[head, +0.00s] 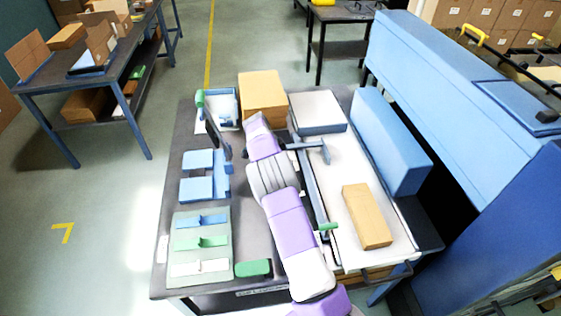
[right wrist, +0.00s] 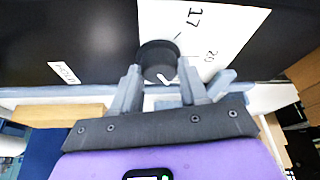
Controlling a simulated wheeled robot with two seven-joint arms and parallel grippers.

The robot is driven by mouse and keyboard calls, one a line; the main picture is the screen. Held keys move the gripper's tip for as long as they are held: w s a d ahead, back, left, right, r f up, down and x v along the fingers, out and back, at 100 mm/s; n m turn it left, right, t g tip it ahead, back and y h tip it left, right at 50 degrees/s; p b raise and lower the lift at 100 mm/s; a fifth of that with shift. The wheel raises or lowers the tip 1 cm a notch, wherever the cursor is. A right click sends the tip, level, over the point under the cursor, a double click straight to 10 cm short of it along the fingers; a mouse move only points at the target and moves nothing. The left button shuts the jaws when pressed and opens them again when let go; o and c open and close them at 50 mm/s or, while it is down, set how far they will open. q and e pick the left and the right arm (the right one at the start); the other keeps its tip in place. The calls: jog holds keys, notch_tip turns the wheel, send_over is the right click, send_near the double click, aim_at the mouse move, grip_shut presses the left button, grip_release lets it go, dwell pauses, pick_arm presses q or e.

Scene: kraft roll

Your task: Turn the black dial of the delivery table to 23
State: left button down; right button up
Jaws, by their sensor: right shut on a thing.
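The black dial (right wrist: 158,56) sits at the edge of a white scale plate (right wrist: 228,22) in the right wrist view. The numbers 17 and 20 show on the plate, each beside a tick. A short white mark on the dial points to the lower right, away from both numbers. My right gripper (right wrist: 158,72) is shut on the dial, one finger on each side. The right finger covers part of the plate, so any number beyond 20 is hidden. In the head view my purple and grey right arm reaches across the delivery table (head: 245,185); I cannot make out the dial there.
On the table lie a green tray (head: 218,217) with coloured pieces, blue blocks (head: 197,160), a green block (head: 253,268) and cardboard boxes (head: 263,96). A long white platform (head: 347,165) and a blue machine (head: 440,75) flank the right.

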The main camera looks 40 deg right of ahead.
jog(key=o, duration=1)
jog(key=p+v, duration=0.1)
jog(key=v, duration=0.6)
jog(key=shift+a+r+p, duration=0.15)
jog(key=shift+r+p, duration=0.1)
jog(key=shift+p, duration=0.05)
